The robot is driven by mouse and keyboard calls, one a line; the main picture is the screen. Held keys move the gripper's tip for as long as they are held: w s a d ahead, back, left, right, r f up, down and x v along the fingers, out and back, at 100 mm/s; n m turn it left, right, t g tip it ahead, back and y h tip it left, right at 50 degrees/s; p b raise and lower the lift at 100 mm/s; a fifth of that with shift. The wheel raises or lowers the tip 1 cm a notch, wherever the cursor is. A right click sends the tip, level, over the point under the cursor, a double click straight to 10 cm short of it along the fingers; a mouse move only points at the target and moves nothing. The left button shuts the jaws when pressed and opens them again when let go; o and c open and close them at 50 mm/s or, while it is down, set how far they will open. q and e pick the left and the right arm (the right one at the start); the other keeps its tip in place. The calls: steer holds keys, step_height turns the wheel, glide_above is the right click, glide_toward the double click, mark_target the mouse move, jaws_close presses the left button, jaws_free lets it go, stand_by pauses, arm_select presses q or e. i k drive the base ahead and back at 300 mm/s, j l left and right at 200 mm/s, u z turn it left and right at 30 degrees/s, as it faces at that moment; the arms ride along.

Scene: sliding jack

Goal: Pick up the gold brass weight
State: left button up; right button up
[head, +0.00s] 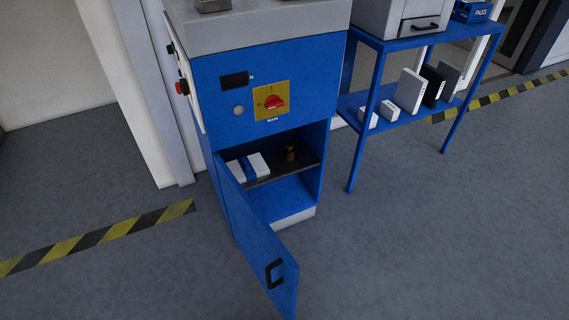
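The cabinet door (255,235) is swung open toward the front and has a black handle (274,273). Neither of my grippers shows in the head view.
A white box with a blue band (250,166) lies on the shelf left of the weight. A yellow panel with a red switch (273,101) sits above the opening. A blue table (385,122) with binders stands at the right. The floor in front is clear.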

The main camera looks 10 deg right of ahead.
mark_target(289, 151)
steer(key=i+l, duration=0.15)
steer(key=l, duration=0.25)
steer(key=i+l+u, duration=0.1)
steer(key=l, duration=0.3)
steer(key=i+l+u, duration=0.1)
steer(key=l, duration=0.35)
steer(key=i+l, duration=0.2)
steer(key=l, duration=0.2)
steer(key=i+l+u, duration=0.1)
steer(key=l, duration=0.35)
